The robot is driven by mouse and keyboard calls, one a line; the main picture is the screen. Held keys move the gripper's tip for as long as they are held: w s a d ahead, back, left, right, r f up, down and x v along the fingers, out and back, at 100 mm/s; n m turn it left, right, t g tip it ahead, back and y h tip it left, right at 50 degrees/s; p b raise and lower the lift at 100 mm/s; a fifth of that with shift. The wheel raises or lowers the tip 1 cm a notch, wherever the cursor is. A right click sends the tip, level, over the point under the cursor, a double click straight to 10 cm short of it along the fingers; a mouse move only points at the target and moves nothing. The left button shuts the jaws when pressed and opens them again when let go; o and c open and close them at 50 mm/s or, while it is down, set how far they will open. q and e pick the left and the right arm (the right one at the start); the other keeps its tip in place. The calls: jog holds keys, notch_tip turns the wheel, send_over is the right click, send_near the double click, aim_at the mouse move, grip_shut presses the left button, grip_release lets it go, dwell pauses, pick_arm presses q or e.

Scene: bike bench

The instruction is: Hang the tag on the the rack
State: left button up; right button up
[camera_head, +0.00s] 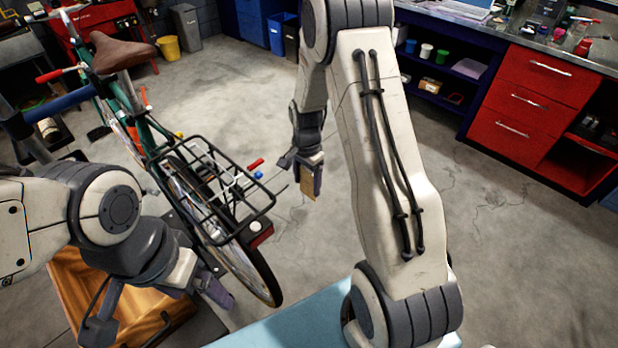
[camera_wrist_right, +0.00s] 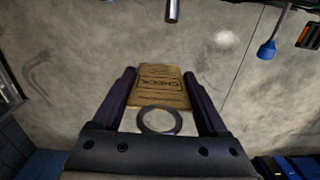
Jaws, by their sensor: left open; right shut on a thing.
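A tan card tag (camera_head: 308,183) is held between the fingers of my right gripper (camera_head: 310,176), in the air to the right of the bike. In the right wrist view, the tag (camera_wrist_right: 160,85) shows dark printed lettering, and a grey metal ring (camera_wrist_right: 159,121) lies at its near end, between the fingers (camera_wrist_right: 160,92). The black wire rear rack (camera_head: 265,210) is over the bike's back wheel, left of the tag and apart from it. My left gripper (camera_head: 202,288) is open and low, in front of the rear wheel. The rack's far side is partly hidden by its own bars.
The green bike (camera_head: 148,140) with a brown saddle (camera_head: 121,52) stands at the left. A wooden box (camera_head: 75,285) and a light blue surface (camera_head: 300,322) lie at the front. Red drawers (camera_head: 530,105) stand back right. Open concrete floor lies between.

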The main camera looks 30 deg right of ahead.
jog(key=s+a+f+b, duration=0.1)
jog(key=s+a, duration=0.2)
jog(key=a, duration=0.5)
jog(key=shift+a+f, duration=0.2)
dwell(0.7)
jog(key=shift+s, duration=0.1)
dwell(0.4)
jog(key=o, duration=1.2)
jog(key=shift+b, duration=0.3)
notch_tip(320, 180, up, 10)
jog(key=shift+r+b, duration=0.25)
jog(key=shift+b, duration=0.3)
